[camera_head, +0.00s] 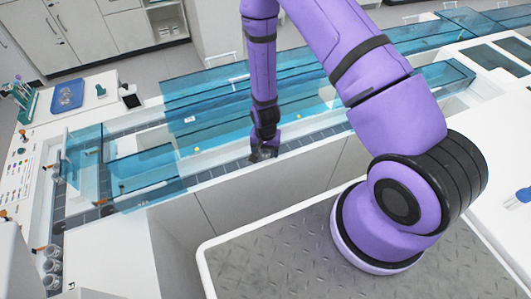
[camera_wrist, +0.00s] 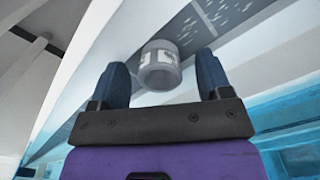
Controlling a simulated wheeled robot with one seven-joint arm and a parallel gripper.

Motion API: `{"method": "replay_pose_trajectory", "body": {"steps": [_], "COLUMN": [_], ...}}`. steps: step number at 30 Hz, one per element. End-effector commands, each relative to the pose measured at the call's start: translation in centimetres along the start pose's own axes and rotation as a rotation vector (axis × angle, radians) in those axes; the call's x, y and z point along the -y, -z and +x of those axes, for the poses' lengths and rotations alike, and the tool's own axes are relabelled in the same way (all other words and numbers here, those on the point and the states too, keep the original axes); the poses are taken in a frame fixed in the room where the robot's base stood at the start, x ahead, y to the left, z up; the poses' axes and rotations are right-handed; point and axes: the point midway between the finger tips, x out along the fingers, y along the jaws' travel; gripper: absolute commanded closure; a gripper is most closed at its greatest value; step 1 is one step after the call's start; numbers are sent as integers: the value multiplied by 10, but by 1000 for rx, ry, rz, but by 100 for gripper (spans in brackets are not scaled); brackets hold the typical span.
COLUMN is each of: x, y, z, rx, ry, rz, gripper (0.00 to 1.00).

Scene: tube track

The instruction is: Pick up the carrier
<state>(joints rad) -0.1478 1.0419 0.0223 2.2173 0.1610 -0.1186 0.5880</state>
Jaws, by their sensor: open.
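My gripper (camera_wrist: 163,75) is open, with one dark finger on each side of the carrier's near part. I cannot tell whether either finger touches it. In the head view my gripper (camera_head: 263,153) is low over the near track, and the carrier cannot be made out there.
A blue tray (camera_head: 68,95) and a tube rack (camera_head: 25,97) stand at the far left.

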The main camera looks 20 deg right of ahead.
Motion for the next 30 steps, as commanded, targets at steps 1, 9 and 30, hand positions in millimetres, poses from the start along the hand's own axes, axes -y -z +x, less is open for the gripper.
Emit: {"method": "replay_pose_trajectory", "body": {"steps": [1, 9, 30], "x": [0, 0, 0], "y": [0, 0, 1], "z": [0, 0, -27], "rx": [0, 0, -3], "ry": [0, 0, 2], "rz": [0, 1, 1], "gripper": [29, 70, 72]}}
